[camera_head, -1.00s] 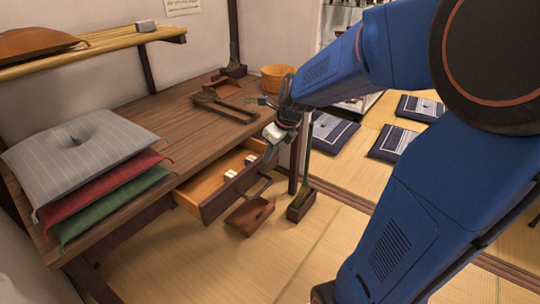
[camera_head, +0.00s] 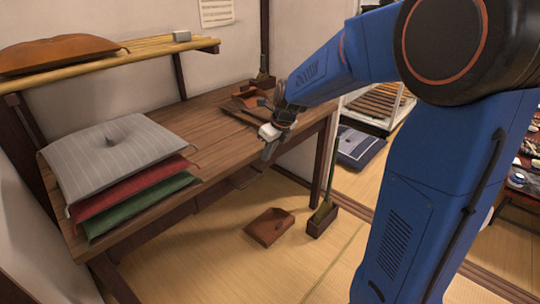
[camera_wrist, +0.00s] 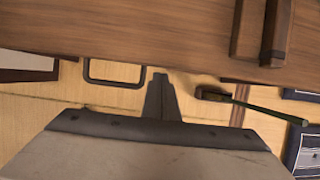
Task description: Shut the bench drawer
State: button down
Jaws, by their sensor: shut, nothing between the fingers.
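The wooden bench (camera_head: 185,140) stands along the wall. Its drawer (camera_head: 222,187) shows as a front panel under the bench top, and the inside of the drawer is not visible. It looks pushed in; whether a small gap is left I cannot tell. The dark drawer handle (camera_wrist: 113,83) sticks out past the bench edge in the wrist view. My gripper (camera_head: 268,151) is shut and empty at the front edge of the bench, above and beside the handle. Its fingertips also show in the wrist view (camera_wrist: 160,78), apart from the handle.
Grey, red and green cushions (camera_head: 115,162) are stacked on the bench's left end. A brown dustpan (camera_head: 269,227) lies on the tatami below. A broom in a dark box (camera_head: 322,217) stands by the bench's right leg. A shelf (camera_head: 110,57) hangs above. Open tatami lies in front.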

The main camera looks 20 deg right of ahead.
jog(key=v, duration=1.7)
jog(key=s+f+n, duration=0.3)
jog(key=s+n, duration=0.6)
jog(key=n, duration=0.1)
jog(key=s+f+n+h, duration=0.1)
jog(key=s+f+n, duration=0.3)
jog(key=s+n, duration=0.6)
jog(key=s+f+n+h, duration=0.1)
jog(key=s+f+n, duration=0.3)
jog(key=s+n, duration=0.5)
jog(key=shift+s+n+t, duration=0.25)
jog(key=shift+n+t, duration=0.15)
jog(key=shift+n, duration=0.3)
